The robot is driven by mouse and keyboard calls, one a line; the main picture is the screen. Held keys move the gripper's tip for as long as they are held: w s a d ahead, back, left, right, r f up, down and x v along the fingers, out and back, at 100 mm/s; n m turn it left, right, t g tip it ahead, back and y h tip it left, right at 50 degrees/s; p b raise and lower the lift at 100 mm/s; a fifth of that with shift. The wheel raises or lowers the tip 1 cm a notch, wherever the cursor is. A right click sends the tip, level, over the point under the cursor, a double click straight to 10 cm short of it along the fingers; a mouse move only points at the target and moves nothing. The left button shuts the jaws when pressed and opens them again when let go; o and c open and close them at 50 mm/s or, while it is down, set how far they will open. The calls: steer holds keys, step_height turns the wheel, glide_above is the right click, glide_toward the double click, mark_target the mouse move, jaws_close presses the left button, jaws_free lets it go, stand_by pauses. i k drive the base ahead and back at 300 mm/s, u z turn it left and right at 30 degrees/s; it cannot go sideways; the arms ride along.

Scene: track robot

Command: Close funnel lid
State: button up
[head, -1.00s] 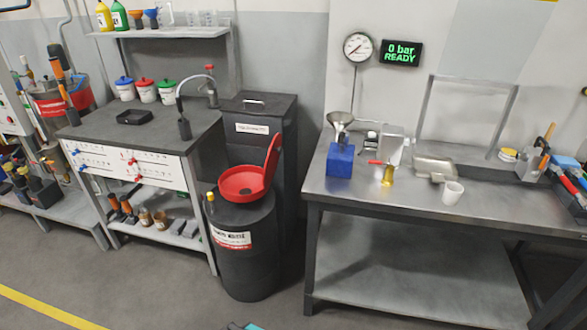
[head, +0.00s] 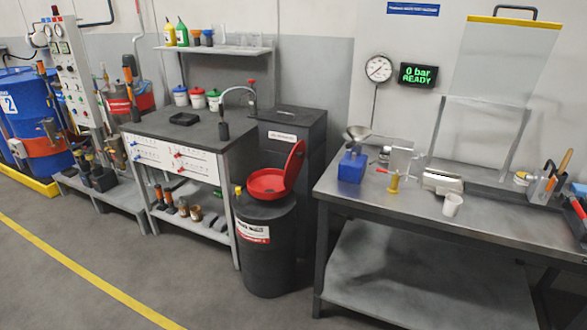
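A red funnel (head: 266,184) sits on top of a black drum (head: 266,250) near the middle of the head view. Its round red lid (head: 294,163) is raised, standing tilted up at the funnel's right rear side. The funnel's bowl is open to view. My gripper does not show in the head view.
A dark bin (head: 287,125) stands behind the drum. A workbench (head: 345,192) with a blue block and a metal funnel is at the right. A bench with a tap (head: 238,92) is at the left. The floor (head: 130,245) in front is clear.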

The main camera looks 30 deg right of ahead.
mark_target(294, 166)
steer(key=z, duration=1)
steer(key=i, duration=1)
steer(key=z, duration=1.2)
steer(key=k, duration=0.1)
steer(key=u, duration=2.75)
